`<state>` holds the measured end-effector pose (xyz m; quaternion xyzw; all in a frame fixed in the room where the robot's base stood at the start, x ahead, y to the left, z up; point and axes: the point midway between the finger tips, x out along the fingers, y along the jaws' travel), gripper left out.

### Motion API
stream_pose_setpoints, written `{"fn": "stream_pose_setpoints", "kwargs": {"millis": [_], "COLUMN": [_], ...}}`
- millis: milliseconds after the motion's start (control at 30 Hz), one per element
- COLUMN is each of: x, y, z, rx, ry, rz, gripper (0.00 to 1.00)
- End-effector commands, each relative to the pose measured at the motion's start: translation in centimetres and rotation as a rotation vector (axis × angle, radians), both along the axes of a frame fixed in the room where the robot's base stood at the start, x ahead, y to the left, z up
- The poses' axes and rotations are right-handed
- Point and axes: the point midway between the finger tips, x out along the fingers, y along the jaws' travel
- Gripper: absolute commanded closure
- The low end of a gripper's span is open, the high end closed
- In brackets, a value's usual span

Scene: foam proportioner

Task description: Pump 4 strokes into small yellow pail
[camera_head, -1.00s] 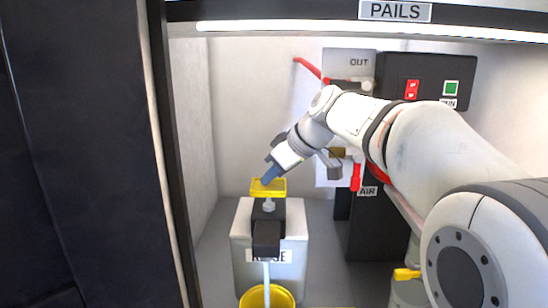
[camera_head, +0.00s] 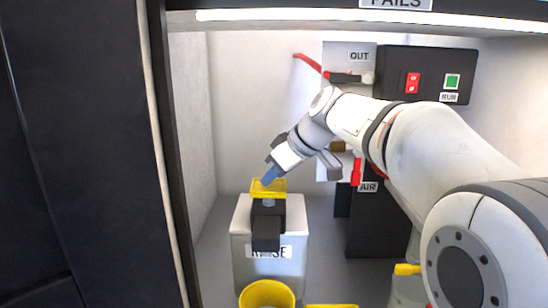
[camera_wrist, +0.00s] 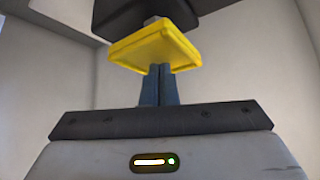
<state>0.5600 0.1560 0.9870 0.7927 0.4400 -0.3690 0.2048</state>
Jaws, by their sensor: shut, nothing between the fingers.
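The small yellow pail (camera_head: 267,294) stands below the pump's black spout (camera_head: 266,232), at the bottom edge of the head view. The pump has a yellow square plunger plate (camera_head: 277,187) on top of a grey container (camera_head: 241,246) whose label is partly covered by the spout. My gripper (camera_head: 268,180) is shut and empty, its blue fingertips at the yellow plate. In the wrist view the closed fingers (camera_wrist: 160,72) meet the plate (camera_wrist: 154,46). No liquid stream shows under the spout. The inside of the pail is cut off by the frame.
A black control box (camera_head: 425,75) with red and green buttons is on the back wall. A red lever (camera_head: 308,64) and an AIR valve with a red handle (camera_head: 356,170) sit behind my arm. A dark panel (camera_head: 75,150) closes off the left side.

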Motion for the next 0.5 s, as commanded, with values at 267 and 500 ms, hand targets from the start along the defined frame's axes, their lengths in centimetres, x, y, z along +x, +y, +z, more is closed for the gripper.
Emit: {"fn": "stream_pose_setpoints", "kwargs": {"millis": [267,500], "x": [0.0,0.0], "y": [0.0,0.0], "z": [2.2,3.9], "rx": [-0.001,-0.001], "ry": [0.0,0.001], "rz": [-0.001,-0.001], "gripper": [1.0,1.0]}}
